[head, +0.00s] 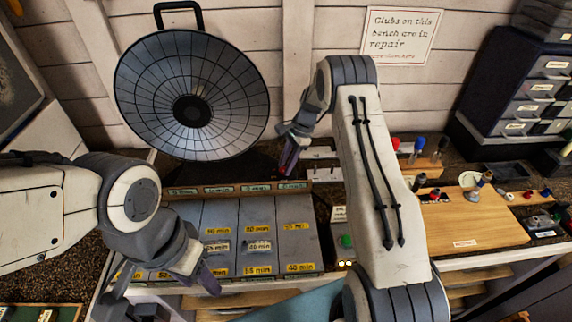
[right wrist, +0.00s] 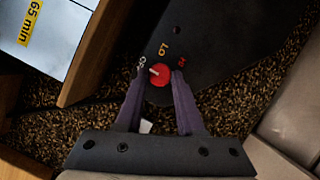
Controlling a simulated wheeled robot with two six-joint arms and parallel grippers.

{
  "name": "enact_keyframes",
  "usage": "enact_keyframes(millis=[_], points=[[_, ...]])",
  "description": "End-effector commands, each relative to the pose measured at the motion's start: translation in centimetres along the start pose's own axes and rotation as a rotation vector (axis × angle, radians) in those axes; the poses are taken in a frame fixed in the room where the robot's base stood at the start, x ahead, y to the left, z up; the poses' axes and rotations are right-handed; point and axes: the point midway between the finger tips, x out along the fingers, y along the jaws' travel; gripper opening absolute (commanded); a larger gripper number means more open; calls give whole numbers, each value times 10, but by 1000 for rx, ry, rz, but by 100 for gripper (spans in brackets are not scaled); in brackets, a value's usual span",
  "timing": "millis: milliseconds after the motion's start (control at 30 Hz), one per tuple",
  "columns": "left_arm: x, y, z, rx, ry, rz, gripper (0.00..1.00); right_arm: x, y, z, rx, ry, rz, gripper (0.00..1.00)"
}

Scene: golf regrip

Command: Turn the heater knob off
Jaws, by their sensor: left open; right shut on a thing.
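The heater (head: 150,100) is a large round dish with a dark centre and a top handle, standing at the back of the bench. Its dark base (right wrist: 225,40) shows in the right wrist view with a red knob (right wrist: 160,76). The knob's pale pointer points left, close to the white label that seems to read OFF; yellow LO and red HI labels lie above and to the right. My right gripper (right wrist: 156,88) is shut on the knob; it reaches down at the heater's base in the head view (head: 288,158). My left gripper (head: 165,285) is open and empty over the front left.
A grey tray with several minute-labelled compartments (head: 225,220) lies before the heater. A wooden board (head: 460,228) with small parts is at right, near dark drawers (head: 525,85). A paper sign (head: 400,38) hangs on the wall.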

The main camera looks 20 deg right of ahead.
Motion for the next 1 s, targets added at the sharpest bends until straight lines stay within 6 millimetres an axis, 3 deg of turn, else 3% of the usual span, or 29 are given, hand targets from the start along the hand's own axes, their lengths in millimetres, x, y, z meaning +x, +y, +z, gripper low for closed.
enact_keyframes(millis=[233, 267, 333, 733, 1000], points=[[0, 0, 0, 0, 0, 0, 50, -1, 0, 0, -2, 0, -1, 0], [0, 0, 0, 0, 0, 0, 50, -1, 0, 0, -2, 0, -1, 41], [0, 0, 0, 0, 0, 0, 50, -1, 0, 0, -2, 0, -1, 66], [3, 0, 0, 0, 0, 0, 50, -5, -1, 0, -1, 0, -2, 66], [22, -2, 1, -2, 0, 0, 50, -51, -1, -2, -2, 2, -7, 66]])
